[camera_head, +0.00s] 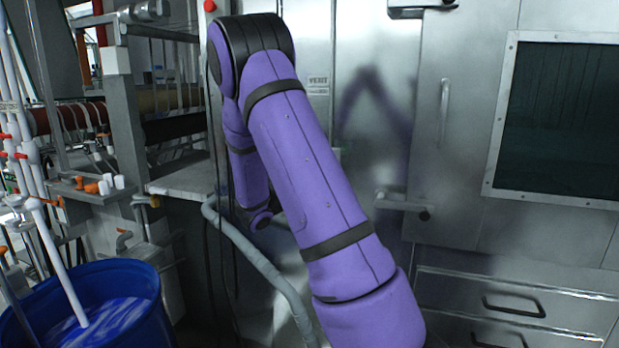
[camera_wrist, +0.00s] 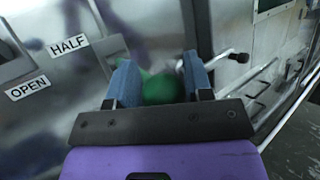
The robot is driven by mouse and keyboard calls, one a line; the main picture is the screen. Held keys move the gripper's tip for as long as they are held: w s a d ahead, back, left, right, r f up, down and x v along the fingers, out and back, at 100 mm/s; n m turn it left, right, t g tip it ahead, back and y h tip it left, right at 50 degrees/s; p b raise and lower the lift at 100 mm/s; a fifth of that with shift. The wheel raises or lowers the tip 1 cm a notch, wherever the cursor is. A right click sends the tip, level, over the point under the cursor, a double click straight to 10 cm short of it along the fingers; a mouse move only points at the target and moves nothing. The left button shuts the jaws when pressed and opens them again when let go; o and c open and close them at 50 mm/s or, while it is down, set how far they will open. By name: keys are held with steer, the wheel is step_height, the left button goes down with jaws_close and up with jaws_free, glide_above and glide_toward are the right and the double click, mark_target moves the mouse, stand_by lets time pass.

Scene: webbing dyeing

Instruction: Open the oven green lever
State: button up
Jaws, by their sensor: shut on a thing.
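In the wrist view, my gripper (camera_wrist: 160,82) has its two blue fingers on either side of the green lever (camera_wrist: 160,92). The fingers are shut on the lever, and its rounded green end shows between them. The rest of the lever is partly hidden by the fingers. Labels reading OPEN (camera_wrist: 28,87) and HALF (camera_wrist: 68,46) are on the metal panel to the left of the lever. In the head view, my purple arm reaches down in front of the metal oven (camera_head: 465,150); my gripper and the lever are hidden there.
A metal handle (camera_head: 402,204) sticks out from the oven front, right of my arm. A dark window (camera_head: 558,120) and drawers (camera_head: 515,305) are at the right. A blue barrel (camera_head: 130,275) stands at the lower left, near a grey hose (camera_head: 255,255).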

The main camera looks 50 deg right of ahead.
steer(key=shift+s+a+f+n, duration=0.1)
steer(key=shift+s+f+n, duration=0.1)
steer(key=shift+f, duration=0.3)
steer(key=shift+s+f+n, duration=0.1)
steer(key=shift+f+n, duration=0.1)
steer(key=shift+f, duration=0.3)
steer(key=o, duration=1.1)
steer(key=shift+r, duration=0.1)
steer(key=shift+o, duration=0.8)
steer(key=shift+w+d+f, duration=0.2)
steer(key=shift+w+f, duration=0.1)
steer(key=shift+w, duration=0.05)
steer(key=shift+s+r, duration=0.15)
steer(key=shift+r, duration=0.1)
steer(key=shift+a, duration=0.1)
steer(key=v, duration=1)
steer(key=shift+a, duration=0.4)
